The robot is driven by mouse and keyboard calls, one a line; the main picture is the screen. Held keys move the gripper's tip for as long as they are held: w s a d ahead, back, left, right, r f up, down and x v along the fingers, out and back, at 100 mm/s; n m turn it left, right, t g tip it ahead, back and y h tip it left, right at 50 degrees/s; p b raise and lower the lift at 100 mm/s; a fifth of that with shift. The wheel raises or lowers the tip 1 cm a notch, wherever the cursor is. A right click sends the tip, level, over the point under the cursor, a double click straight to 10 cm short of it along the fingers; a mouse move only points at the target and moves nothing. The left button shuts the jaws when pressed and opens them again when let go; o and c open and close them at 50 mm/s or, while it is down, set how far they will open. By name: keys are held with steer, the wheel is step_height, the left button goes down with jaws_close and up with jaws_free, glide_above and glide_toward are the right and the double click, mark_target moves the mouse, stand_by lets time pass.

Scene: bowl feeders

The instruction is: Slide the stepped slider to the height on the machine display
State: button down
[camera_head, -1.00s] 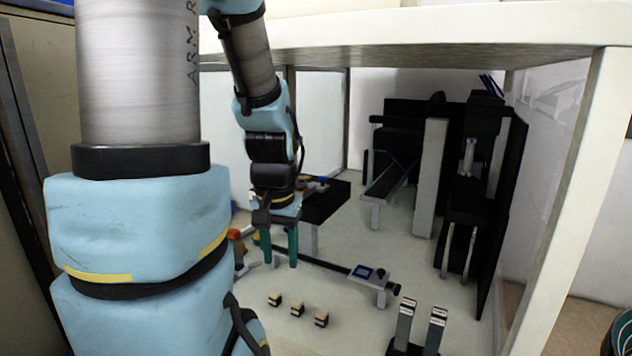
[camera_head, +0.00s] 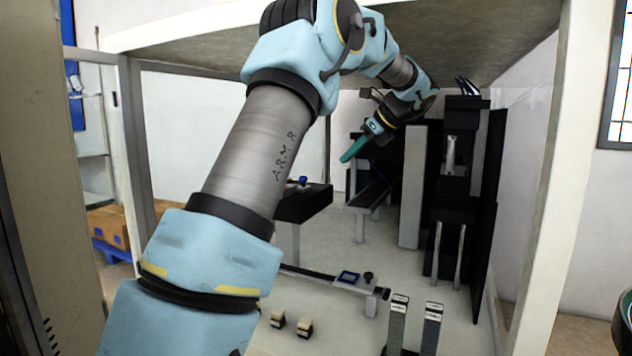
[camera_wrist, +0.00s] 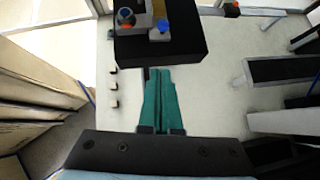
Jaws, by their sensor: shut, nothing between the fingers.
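My gripper (camera_head: 347,156) is raised in front of the tall black machine at the back. Its teal fingers point down and left and are together with nothing between them; they also show closed in the wrist view (camera_wrist: 159,72). A small blue display (camera_head: 348,277) sits on a low grey fixture with a dark knob (camera_head: 368,276). I cannot read any figure on the display. I cannot tell for certain which part is the stepped slider. Two grey uprights with striped light tops, a left one (camera_head: 398,318) and a right one (camera_head: 432,320), stand at the front right.
A black-topped stand (camera_head: 303,204) with knobs is left of the machine; its black box (camera_wrist: 160,45) lies beyond my fingertips in the wrist view. Small dark-and-cream blocks (camera_head: 304,329) lie at the front. A white post (camera_head: 412,190) stands by the machine. The white floor between is mostly clear.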

steer(key=shift+w+a+r+p+x, duration=0.25)
steer(key=shift+r+p+x, duration=0.15)
steer(key=shift+x, duration=1.7)
steer(key=shift+w+a+r+p+x, duration=0.2)
steer(key=shift+a+r+p+x, duration=0.15)
steer(key=shift+x, duration=1.75)
steer(key=shift+w+a+r+p+x, duration=0.1)
steer(key=shift+w+r+p+x, duration=0.3)
steer(key=shift+x, duration=1.7)
steer(key=shift+s+f, duration=0.1)
steer(key=shift+s, duration=0.05)
steer(key=w+a+p, duration=0.1)
steer(key=a+p, duration=0.1)
steer(key=a, duration=0.1)
steer(key=w+a+p, duration=0.1)
steer(key=shift+w+a+r, duration=0.2)
steer(key=shift+w+a, duration=0.15)
steer(key=shift+a, duration=0.05)
steer(key=shift+a+f, duration=0.2)
